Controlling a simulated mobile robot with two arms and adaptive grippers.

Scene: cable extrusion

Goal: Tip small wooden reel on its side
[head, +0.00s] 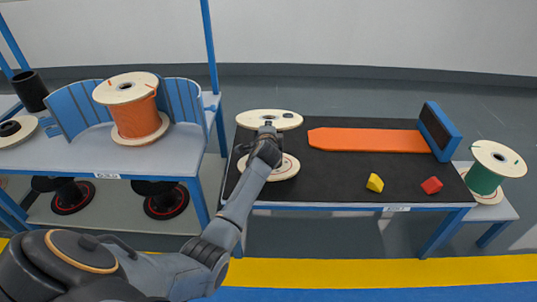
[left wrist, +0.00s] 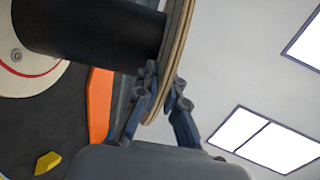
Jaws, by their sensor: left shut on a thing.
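The small wooden reel has a pale top flange (head: 255,117), a black core that shows in the left wrist view (left wrist: 90,32), and a lower flange (head: 288,168) on the dark mat. It stands at the left end of the table and looks roughly upright; I cannot tell any slight tilt. My left gripper (head: 268,132) is at the near rim of the top flange. In the left wrist view my left gripper (left wrist: 165,88) has one finger on each face of the flange, shut on its rim. My arm hides part of the core and lower flange. My right gripper is out of view.
The table's black mat (head: 330,180) also holds an orange board (head: 365,140), a blue-framed block (head: 439,131), a yellow block (head: 375,183) and a red block (head: 432,186). An orange-cable reel (head: 136,112) stands on the left bench, a green-cable reel (head: 486,178) at right.

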